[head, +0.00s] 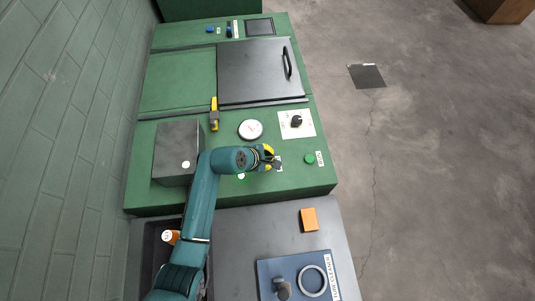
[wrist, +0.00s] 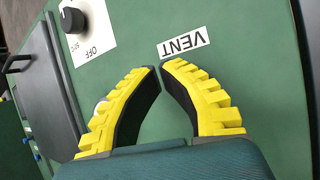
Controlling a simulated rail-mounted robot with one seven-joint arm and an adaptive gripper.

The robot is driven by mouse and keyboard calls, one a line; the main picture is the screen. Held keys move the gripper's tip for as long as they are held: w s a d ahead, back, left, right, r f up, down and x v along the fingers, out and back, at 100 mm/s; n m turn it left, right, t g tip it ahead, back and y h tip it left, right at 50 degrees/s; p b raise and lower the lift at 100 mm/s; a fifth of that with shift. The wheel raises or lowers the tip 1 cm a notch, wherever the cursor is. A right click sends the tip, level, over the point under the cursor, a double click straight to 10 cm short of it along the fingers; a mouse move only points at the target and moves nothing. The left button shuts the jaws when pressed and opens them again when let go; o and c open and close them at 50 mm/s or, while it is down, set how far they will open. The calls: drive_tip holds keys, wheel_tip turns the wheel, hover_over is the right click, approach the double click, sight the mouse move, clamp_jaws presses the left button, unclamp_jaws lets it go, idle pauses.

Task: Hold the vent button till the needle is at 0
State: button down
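The pressure gauge (head: 250,130) is a white round dial on the green panel. Its needle is too small to read here. The white VENT label (wrist: 184,42) lies just beyond my fingertips in the wrist view. My gripper (wrist: 159,67) points down at the panel beside this label, with its yellow-backed fingers brought together at the tips and nothing seen between them. My gripper also shows in the head view (head: 272,157), right of and below the gauge. The vent button itself is not visible, and the fingers may hide it. I cannot tell whether the tips touch it.
An OFF-labelled rotary knob (head: 296,121) sits above right of my gripper, and a green button (head: 309,158) sits to its right. A dark box (head: 177,150) stands on the left. A grey lid (head: 258,72) lies behind. An orange block (head: 309,219) rests on the front bench.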

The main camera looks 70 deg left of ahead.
drive_tip(key=shift+f, duration=0.55)
idle(2.7)
drive_tip(key=shift+r, duration=0.1)
drive_tip(key=shift+r+p, duration=0.9)
drive_tip(key=shift+p, duration=0.2)
wheel_tip(320, 180, up, 5)
drive_tip(key=p, duration=0.5)
drive_tip(key=shift+r+p, duration=0.1)
drive_tip(key=shift+p, duration=0.25)
